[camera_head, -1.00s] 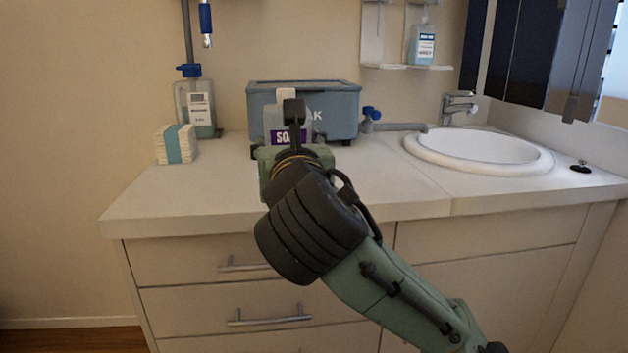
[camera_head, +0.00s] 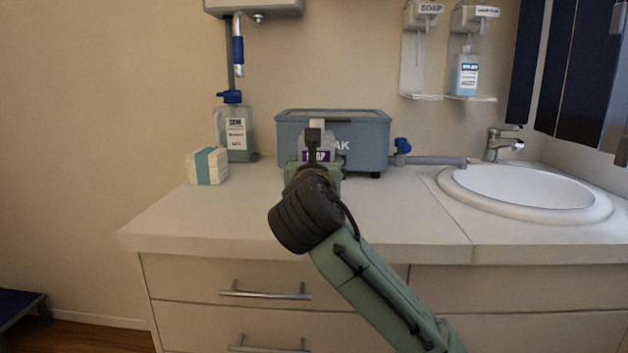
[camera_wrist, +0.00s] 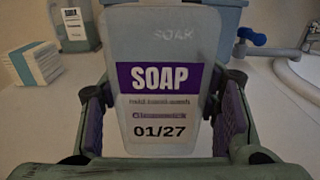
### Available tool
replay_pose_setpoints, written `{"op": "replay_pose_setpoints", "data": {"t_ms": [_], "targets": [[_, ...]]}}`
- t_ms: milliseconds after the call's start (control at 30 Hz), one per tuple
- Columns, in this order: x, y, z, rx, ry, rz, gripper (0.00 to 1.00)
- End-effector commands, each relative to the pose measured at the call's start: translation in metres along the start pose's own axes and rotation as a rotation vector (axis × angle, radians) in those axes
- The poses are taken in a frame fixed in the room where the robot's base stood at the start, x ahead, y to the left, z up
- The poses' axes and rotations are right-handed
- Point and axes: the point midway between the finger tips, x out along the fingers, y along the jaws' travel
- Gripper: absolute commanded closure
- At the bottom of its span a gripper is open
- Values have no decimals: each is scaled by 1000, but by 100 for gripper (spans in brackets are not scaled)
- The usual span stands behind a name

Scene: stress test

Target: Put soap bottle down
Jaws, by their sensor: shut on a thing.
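The soap bottle (camera_wrist: 161,52) is pale and translucent with a purple SOAP label, and it stands upright between the two fingers in the wrist view. My gripper (camera_wrist: 162,120) is shut on it, with a finger pressed at each side. In the head view the soap bottle (camera_head: 318,156) shows only in part, in front of the grey-blue box. My gripper (camera_head: 314,172) and wrist hide its lower part there. I cannot tell whether its base touches the counter (camera_head: 390,215).
The grey-blue box (camera_head: 365,140) stands close behind the bottle. A jug (camera_head: 237,140) and a stack of paper towels (camera_head: 207,167) are to the left. The sink (camera_head: 525,188) is to the right, and a dispenser bottle (camera_head: 466,75) hangs above.

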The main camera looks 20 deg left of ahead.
Motion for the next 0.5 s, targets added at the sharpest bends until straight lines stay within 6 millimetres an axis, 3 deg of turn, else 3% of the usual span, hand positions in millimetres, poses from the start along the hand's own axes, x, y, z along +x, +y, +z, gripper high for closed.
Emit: {"op": "replay_pose_setpoints", "data": {"t_ms": [200,500], "targets": [[12,7,-4,1,0,-1,70],[12,7,-37,0,0,-1,70]]}}
